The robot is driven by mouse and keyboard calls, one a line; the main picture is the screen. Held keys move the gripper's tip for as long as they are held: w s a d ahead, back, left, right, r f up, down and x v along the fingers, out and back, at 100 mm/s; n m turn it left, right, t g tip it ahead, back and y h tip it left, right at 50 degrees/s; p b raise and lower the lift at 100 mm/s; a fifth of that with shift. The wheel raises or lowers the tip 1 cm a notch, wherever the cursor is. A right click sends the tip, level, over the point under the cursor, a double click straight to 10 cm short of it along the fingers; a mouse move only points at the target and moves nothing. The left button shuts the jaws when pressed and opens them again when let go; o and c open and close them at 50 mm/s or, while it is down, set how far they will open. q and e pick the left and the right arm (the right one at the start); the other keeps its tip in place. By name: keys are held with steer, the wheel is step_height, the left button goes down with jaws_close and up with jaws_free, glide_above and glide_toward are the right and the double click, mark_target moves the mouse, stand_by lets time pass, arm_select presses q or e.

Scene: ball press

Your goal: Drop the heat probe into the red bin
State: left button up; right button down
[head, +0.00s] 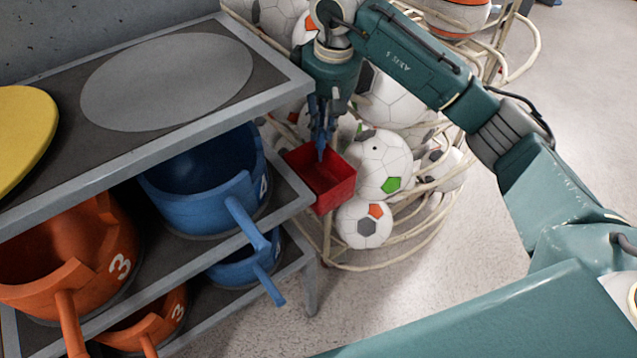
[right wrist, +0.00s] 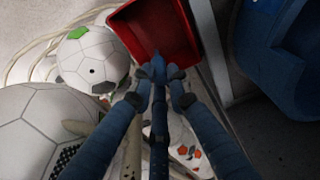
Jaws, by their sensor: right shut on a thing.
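The red bin (head: 336,183) is a small open box at the shelf's right end in the head view; it shows at the top of the right wrist view (right wrist: 178,18). My right gripper (head: 321,122) points down above the bin. Its blue fingers (right wrist: 160,88) are closed together on a slim blue piece, seemingly the heat probe (right wrist: 158,66). The probe's lower end (head: 320,150) shows at the bin's opening. Fingers hide most of the probe, and I cannot tell whether it touches the bin. My left gripper is not in view.
A grey shelf rack (head: 290,88) stands left of the bin, with blue (head: 165,196) and orange (head: 100,292) numbered tubs. Several soccer balls (head: 384,165) sit in a pale wire rack (head: 400,262) behind and right of the bin. The floor at right is open.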

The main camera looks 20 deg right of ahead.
mark_target(321, 148)
step_height(321, 148, down, 4)
steer(key=shift+r+b, duration=0.25)
steer(key=shift+b, duration=0.4)
steer(key=shift+f, duration=0.5)
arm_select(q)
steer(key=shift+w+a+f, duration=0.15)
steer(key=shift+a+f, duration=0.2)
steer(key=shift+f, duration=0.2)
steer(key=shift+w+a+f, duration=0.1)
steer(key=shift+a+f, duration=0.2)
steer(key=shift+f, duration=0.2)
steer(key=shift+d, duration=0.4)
arm_select(e)
steer(key=c, duration=1.6)
jaws_free()
